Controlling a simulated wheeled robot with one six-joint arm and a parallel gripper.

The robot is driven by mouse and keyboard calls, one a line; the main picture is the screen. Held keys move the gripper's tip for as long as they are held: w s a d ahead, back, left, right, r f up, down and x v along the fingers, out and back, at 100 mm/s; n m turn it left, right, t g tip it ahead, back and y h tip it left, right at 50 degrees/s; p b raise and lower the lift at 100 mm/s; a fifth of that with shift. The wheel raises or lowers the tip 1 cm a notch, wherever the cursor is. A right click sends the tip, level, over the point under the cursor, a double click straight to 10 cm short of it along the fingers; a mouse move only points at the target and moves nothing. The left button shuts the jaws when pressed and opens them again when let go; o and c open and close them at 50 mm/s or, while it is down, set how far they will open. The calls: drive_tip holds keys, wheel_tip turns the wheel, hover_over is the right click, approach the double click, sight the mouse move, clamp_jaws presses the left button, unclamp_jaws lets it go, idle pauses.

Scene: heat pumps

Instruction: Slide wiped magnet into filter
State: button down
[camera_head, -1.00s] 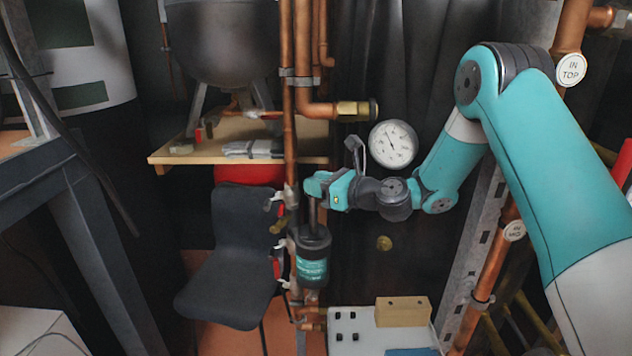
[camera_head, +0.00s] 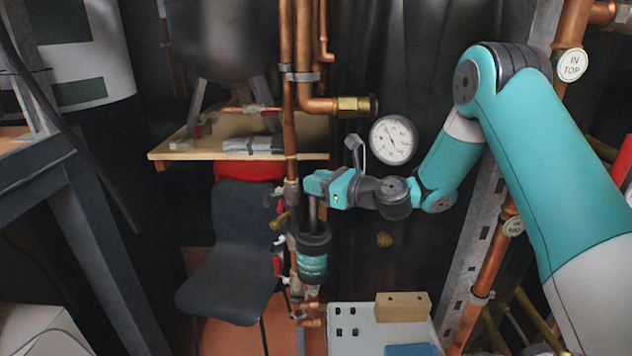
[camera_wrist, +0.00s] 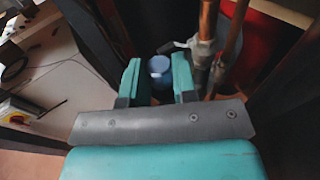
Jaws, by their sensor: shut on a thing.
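The filter (camera_head: 312,268) is a dark cylinder with a black top and a teal label, upright on the copper pipework in the head view. My gripper (camera_head: 315,190) is right above it, shut on the magnet (camera_head: 313,213), a grey upright rod. The rod's lower end meets the filter's black top; how deep it reaches inside is hidden. In the wrist view my gripper (camera_wrist: 157,82) has its two teal fingers around a bluish round end, probably the magnet (camera_wrist: 159,66).
Copper pipes (camera_head: 289,120) with valves run just left of the filter. A round gauge (camera_head: 393,140) is at the upper right of my gripper. A dark chair (camera_head: 235,250) stands behind at left. A white box (camera_head: 360,320) with a wooden block (camera_head: 402,306) is below right.

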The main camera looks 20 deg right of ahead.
sight(313, 205)
drive_tip(key=shift+f, duration=0.15)
drive_tip(key=shift+f+b, duration=0.6)
drive_tip(key=shift+f, duration=0.25)
drive_tip(key=shift+f, duration=0.15)
drive_tip(key=shift+f+b, duration=0.55)
drive_tip(key=shift+f, duration=0.25)
drive_tip(key=shift+f, duration=0.2)
idle(0.4)
drive_tip(key=shift+f+b, duration=0.6)
drive_tip(key=shift+f, duration=0.25)
drive_tip(key=shift+f, duration=0.15)
drive_tip(key=shift+f+b, duration=0.6)
drive_tip(key=shift+f, duration=0.25)
drive_tip(key=shift+f, duration=0.2)
idle(0.3)
